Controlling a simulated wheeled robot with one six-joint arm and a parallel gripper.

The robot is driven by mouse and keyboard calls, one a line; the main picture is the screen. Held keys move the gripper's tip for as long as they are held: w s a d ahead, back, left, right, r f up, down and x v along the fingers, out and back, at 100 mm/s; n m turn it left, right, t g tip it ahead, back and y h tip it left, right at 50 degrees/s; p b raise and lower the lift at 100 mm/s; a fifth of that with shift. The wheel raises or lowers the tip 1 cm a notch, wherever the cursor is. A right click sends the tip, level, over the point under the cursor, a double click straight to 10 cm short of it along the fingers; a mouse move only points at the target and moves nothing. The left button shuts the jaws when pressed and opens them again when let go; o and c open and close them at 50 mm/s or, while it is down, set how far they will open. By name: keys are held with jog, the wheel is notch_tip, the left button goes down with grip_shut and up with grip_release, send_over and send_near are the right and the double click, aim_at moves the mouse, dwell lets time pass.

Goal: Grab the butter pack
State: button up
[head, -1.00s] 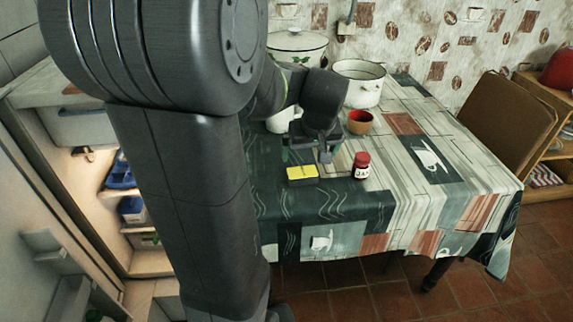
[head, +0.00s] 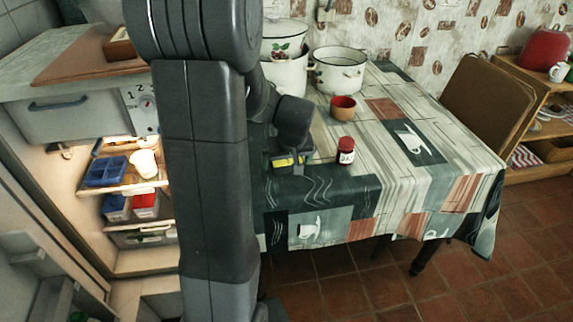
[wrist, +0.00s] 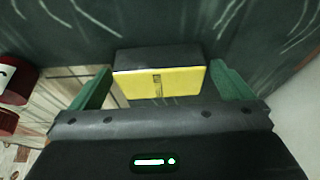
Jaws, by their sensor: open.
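The butter pack (wrist: 160,82) is a small block with a yellow face and a dark grey side. It lies on the tablecloth (head: 330,180) near the table's left edge. In the wrist view it sits between the two green fingers of my gripper (wrist: 162,88), with a gap to each finger. My gripper is open. In the head view my gripper (head: 292,160) is low over the table and covers most of the butter pack (head: 287,161), leaving a bit of yellow in sight.
A red-lidded jar (head: 346,150) stands close to the right of my gripper. An open fridge (head: 125,190) is at the left. The table's front is clear.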

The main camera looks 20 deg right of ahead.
jog(key=c, duration=1.1)
jog(key=shift+r, duration=0.15)
